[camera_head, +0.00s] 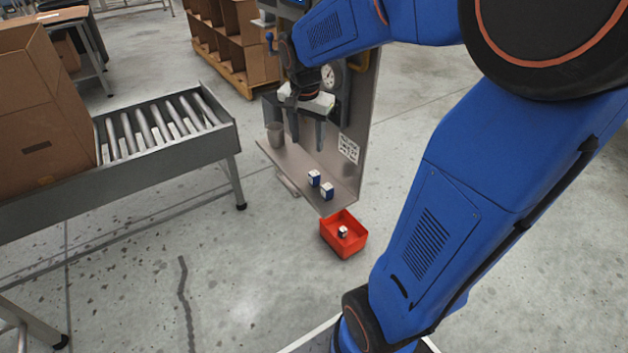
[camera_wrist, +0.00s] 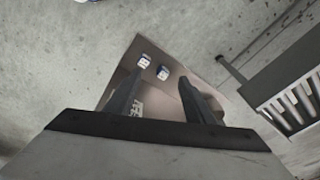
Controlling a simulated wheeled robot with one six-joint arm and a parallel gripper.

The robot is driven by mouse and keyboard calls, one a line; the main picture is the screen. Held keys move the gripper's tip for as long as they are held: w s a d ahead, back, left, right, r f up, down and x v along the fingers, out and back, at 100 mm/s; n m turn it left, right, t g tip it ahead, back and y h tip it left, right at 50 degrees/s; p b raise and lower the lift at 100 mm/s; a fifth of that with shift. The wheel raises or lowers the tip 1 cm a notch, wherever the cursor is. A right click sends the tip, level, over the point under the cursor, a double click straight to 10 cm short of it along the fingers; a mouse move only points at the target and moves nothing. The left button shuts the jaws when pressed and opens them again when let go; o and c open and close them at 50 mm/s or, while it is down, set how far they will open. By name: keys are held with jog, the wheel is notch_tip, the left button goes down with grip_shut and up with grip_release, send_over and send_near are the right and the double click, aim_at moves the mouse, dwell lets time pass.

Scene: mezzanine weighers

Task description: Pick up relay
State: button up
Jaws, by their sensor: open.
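Two small blue-and-white relays stand close together on the metal shelf (camera_head: 300,172) of an upright panel. One relay (camera_head: 314,178) is a little left of and behind the other relay (camera_head: 327,191). They also show in the wrist view, one relay (camera_wrist: 144,61) at the left and one relay (camera_wrist: 162,73) at the right. A third similar small block (camera_head: 342,232) lies in a red bin (camera_head: 330,243) below the shelf. My gripper (camera_head: 307,146) is open and empty, pointing down above the shelf, to the left of and behind the relays. In the wrist view its fingers (camera_wrist: 158,92) are spread, with the relays beyond them.
A grey cup (camera_head: 275,134) stands at the shelf's left end. The panel (camera_head: 358,105) with a gauge (camera_head: 331,75) rises close behind my gripper. A roller conveyor (camera_head: 165,150) with a cardboard box (camera_head: 40,110) is at the left. Open floor lies in front.

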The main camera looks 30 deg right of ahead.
jog(key=w+d+f+m+g, duration=0.1)
jog(key=w+d+f+m, duration=0.45)
jog(key=w, duration=0.35)
send_near(314, 174)
jog(key=shift+g, duration=0.3)
jog(key=f, duration=0.1)
jog(key=w+f, duration=0.1)
jog(key=f, duration=0.3)
jog(key=shift+w+d+f, duration=0.2)
jog(key=shift+d, duration=0.15)
jog(key=shift+s+d+f, duration=0.15)
jog(key=shift+f, duration=1.2)
jog(key=shift+s+d+f, duration=0.1)
jog(key=shift+s+f, duration=0.1)
jog(key=shift+f, duration=1.1)
jog(key=c, duration=1.1)
